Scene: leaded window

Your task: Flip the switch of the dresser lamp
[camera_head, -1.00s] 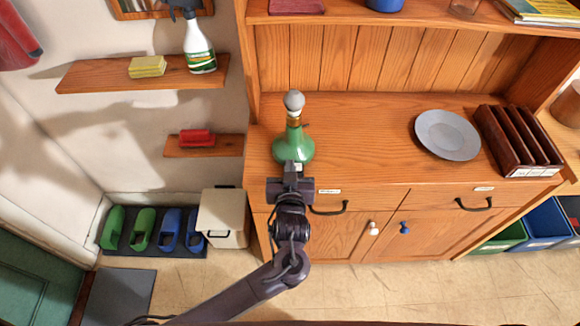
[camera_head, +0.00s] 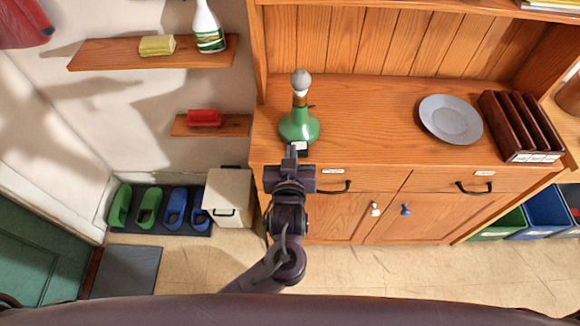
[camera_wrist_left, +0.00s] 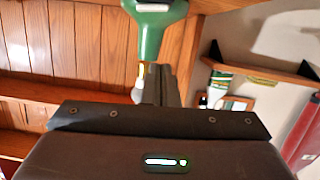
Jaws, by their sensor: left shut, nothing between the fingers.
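The lamp (camera_head: 299,127) has a green bottle-shaped base, a brass-coloured neck and a round grey bulb that looks unlit. It stands upright near the left front of the wooden dresser (camera_head: 370,100). A small dark stub (camera_head: 311,106) sticks out at the right of its neck, and a pale plate (camera_head: 300,146) shows low on its front. My left gripper (camera_head: 290,152) is shut and empty at the dresser's front edge, just before the lamp. In the left wrist view the lamp's green base (camera_wrist_left: 152,33) is just beyond the fingers (camera_wrist_left: 156,82); contact cannot be told. My right gripper is not seen.
A grey plate (camera_head: 450,119) and a brown rack (camera_head: 520,126) stand on the dresser's right. A wall shelf (camera_head: 150,54) with a sponge and spray bottle, and a lower shelf with a red brush (camera_head: 204,118), are at left. The dresser top between lamp and plate is clear.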

